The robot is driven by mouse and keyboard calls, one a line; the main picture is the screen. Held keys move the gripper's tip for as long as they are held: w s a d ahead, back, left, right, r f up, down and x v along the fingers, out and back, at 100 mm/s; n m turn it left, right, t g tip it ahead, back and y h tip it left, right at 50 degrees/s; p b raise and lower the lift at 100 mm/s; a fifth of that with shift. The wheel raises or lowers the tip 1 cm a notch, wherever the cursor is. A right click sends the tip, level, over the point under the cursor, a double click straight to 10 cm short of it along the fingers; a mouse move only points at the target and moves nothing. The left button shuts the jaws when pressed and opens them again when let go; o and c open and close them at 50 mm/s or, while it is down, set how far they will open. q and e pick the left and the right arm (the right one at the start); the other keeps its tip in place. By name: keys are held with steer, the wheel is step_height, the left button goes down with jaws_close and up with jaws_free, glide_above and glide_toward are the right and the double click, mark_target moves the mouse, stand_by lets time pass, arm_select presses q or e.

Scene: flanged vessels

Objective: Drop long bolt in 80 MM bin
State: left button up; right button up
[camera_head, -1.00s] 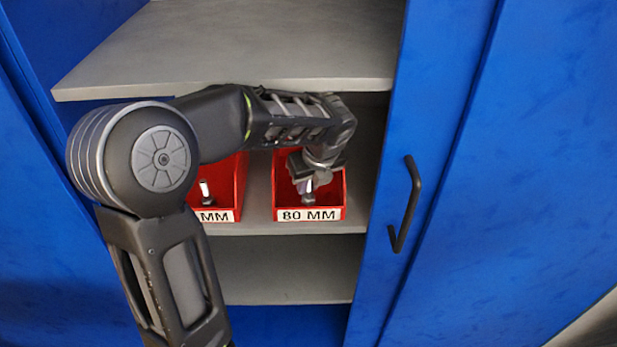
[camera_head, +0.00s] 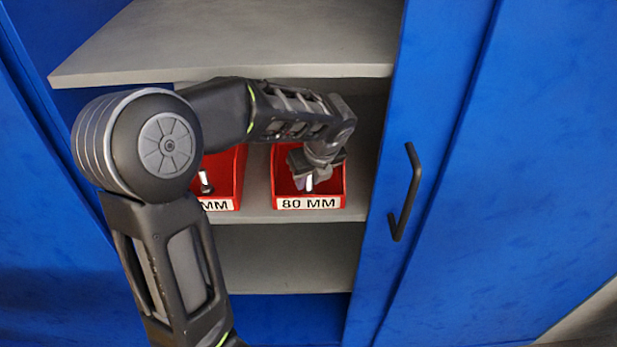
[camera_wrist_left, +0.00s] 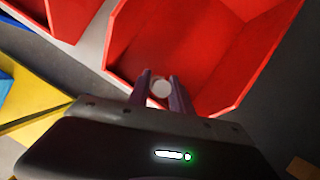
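The red 80 MM bin (camera_head: 338,188) stands on the cabinet shelf, its label facing front. My left gripper (camera_head: 308,178) reaches down into the bin's opening. The bolt (camera_head: 309,183) is a bright metal shank below the fingers, and its lower end is hidden behind the bin's front wall. In the left wrist view, the bolt's round end (camera_wrist_left: 162,88) sits between the two fingers of the left gripper (camera_wrist_left: 161,92), which look closed on it, with the red bin (camera_wrist_left: 215,50) around them. My right gripper is not in view.
A second red bin (camera_head: 238,170) stands to the left, its label partly hidden by my arm; a bolt (camera_head: 205,183) shows in it. A grey shelf (camera_head: 240,45) lies above. A blue door (camera_head: 440,130) with a black handle (camera_head: 407,195) is at right.

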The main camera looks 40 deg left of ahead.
arm_select(q)
steer(key=shift+o, duration=1.3)
steer(key=shift+r, duration=0.1)
steer(key=shift+r+p, duration=0.45)
steer(key=shift+r, duration=0.2)
steer(key=shift+d+r, duration=0.15)
steer(key=shift+r, duration=0.2)
steer(key=b+v, duration=0.1)
steer(key=v, duration=0.5)
steer(key=shift+r, duration=0.25)
steer(key=shift+s+d, duration=0.1)
steer(key=shift+s, duration=0.05)
